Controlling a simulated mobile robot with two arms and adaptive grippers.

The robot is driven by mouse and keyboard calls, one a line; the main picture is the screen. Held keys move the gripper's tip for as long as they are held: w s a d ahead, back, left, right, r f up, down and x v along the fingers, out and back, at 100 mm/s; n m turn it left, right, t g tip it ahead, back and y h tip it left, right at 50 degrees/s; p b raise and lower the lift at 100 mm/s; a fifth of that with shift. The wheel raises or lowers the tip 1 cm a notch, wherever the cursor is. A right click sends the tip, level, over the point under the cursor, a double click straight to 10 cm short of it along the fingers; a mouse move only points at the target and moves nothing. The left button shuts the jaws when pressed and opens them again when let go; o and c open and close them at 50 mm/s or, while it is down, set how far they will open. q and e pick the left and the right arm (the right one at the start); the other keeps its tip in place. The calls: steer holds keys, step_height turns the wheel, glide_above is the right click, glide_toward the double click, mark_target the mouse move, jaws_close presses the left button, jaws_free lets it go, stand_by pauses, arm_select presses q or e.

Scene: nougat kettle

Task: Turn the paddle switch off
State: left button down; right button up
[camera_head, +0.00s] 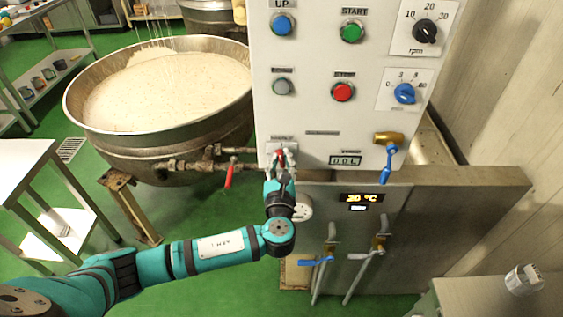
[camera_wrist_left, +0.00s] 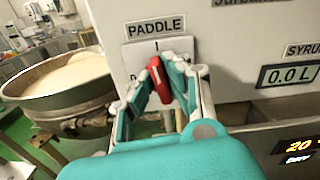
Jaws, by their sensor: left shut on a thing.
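The paddle switch shows as a red handle (camera_wrist_left: 159,80) under the "PADDLE" label (camera_wrist_left: 156,27) in the left wrist view. In the head view the red handle (camera_head: 281,157) sits at the lower left of the white control panel (camera_head: 322,107). My left gripper (camera_head: 280,168) reaches up to it, and in the left wrist view its fingers (camera_wrist_left: 160,88) are closed around the red handle. The handle looks slightly tilted, its top leaning left. The "I" mark shows above it; the marks beside and below are mostly hidden by the fingers. My right gripper is not in view.
A large kettle (camera_head: 92,120) of pale mix stands left of the panel. Near the switch are a red-handled valve (camera_head: 229,174), a blue-handled brass tap (camera_head: 387,158) and a "0.0 L" display (camera_head: 345,160). Green buttons, red buttons and knobs sit higher up. A steel table (camera_head: 20,160) is at left.

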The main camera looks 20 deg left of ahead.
arm_select(q)
steer(key=n, duration=0.1)
steer(key=n+b, duration=0.1)
steer(key=n, duration=0.1)
steer(key=n+b, duration=0.1)
steer(key=shift+s+a+f+n, duration=0.1)
steer(key=shift+f+n, duration=0.15)
steer(key=shift+n, duration=0.05)
steer(key=shift+a+f+n+b, duration=0.1)
steer(key=shift+n+b, duration=1.65)
steer(key=shift+n, duration=1.1)
steer(key=shift+f+n+b, duration=0.1)
steer(key=shift+n+b, duration=1.65)
steer(key=shift+n, duration=1.1)
steer(key=shift+r, duration=0.1)
